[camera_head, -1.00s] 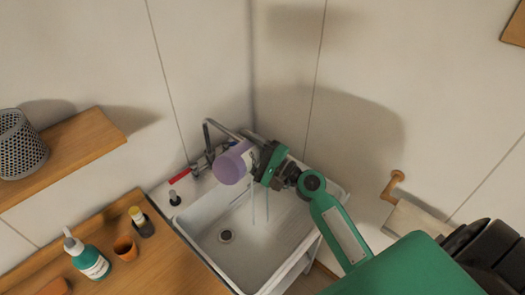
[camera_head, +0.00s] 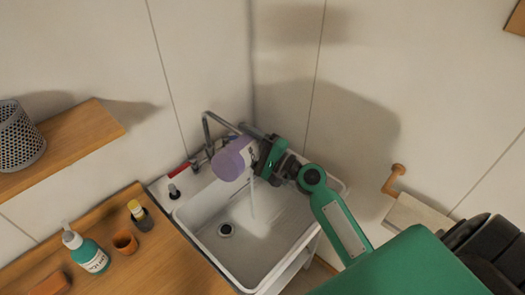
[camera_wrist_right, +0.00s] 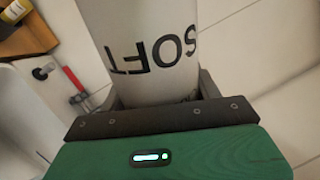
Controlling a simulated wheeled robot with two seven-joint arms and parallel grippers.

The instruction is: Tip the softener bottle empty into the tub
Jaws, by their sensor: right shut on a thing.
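The softener bottle (camera_head: 231,160) has a lilac end and a pale body. It is held tilted above the white tub (camera_head: 210,258). A thin pale stream falls from below the bottle and gripper into the tub. My right gripper (camera_head: 262,157) is shut on the bottle. In the right wrist view the bottle (camera_wrist_right: 145,30) shows the letters "SOFT" upside down between the gripper's fingers (camera_wrist_right: 155,100). The bottle's mouth is hidden. My left gripper is not in view.
A wooden counter at left holds a teal bottle (camera_head: 90,256), an orange cup (camera_head: 124,243) and a yellow-capped bottle (camera_head: 139,214). A wall shelf (camera_head: 70,145) carries a grey basket (camera_head: 18,138).

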